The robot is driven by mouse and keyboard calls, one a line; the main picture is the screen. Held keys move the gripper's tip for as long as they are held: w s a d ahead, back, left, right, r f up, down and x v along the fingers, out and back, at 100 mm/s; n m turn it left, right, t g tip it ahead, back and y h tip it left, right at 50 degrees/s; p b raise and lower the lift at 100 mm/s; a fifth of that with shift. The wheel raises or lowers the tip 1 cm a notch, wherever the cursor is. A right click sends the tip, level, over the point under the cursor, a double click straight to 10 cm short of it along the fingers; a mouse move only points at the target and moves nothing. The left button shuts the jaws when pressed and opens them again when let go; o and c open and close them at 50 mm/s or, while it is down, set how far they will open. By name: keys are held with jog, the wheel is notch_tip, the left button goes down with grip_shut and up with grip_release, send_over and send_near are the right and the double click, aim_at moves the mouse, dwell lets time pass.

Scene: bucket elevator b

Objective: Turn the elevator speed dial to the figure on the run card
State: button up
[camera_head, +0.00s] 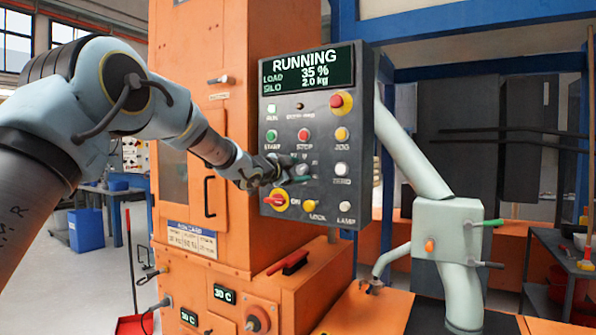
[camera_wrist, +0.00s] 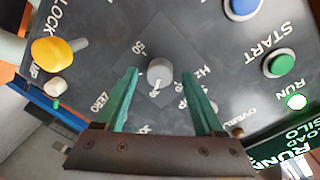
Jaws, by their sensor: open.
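The speed dial (camera_wrist: 159,72) is a small grey round knob on a dark panel with a printed scale around it. In the wrist view my gripper (camera_wrist: 160,73) is open, with one green finger on each side of the knob and visible gaps to it. In the head view my gripper (camera_head: 290,172) is at the control panel (camera_head: 363,120) and largely hides the dial. The display (camera_head: 307,69) reads RUNNING, LOAD 35 %, SILO 2.0 kg. The run card (camera_head: 192,240) hangs on the orange machine; its figures are too small to read surely.
Close around the dial are the green START button (camera_wrist: 281,63), a yellow knob (camera_wrist: 55,52) by LOCK, and the white ZERO button (camera_head: 341,169). A red and yellow emergency stop (camera_head: 338,102) is at upper right. A pale post with a box (camera_head: 447,228) stands right of the panel.

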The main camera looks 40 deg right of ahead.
jog(key=b+v, duration=0.2)
jog(key=v, duration=0.9)
jog(key=shift+w, duration=0.1)
jog(key=w+a+f+n+t+y+p, duration=0.2)
jog(key=w+a+f+n+y, duration=0.15)
jog(key=w+a, duration=0.4)
jog(key=w+a+f+n+t+y+p, duration=0.1)
jog(key=w+a+f+n+t+y, duration=0.25)
jog(key=a, duration=0.65)
jog(key=w+a+f+n+g+y+p, duration=0.1)
jog(key=a+f+n+y, duration=0.25)
jog(key=a, duration=0.45)
jog(key=w+a+f+n+y+p, duration=0.1)
jog(key=a+f+n+y+p, duration=0.2)
jog(key=a, duration=0.6)
jog(key=s+a+f+n+g+y+p, duration=0.1)
jog(key=s+a+f+n+g, duration=0.1)
jog(key=s+a, duration=0.4)
jog(key=s+a+f+n+g+y+p, duration=0.1)
jog(key=s+a+f+n+g, duration=0.1)
jog(key=s+a+n, duration=0.3)
jog(key=s+a+f+n+g+y+p, duration=0.1)
jog(key=s+a+f+n+g, duration=0.2)
jog(key=s+a, duration=0.5)
jog(key=a+n, duration=0.1)
jog(key=a, duration=0.3)
jog(key=shift+s+a+f, duration=0.2)
jog(key=shift+s+a, duration=0.05)
jog(key=shift+a, duration=0.05)
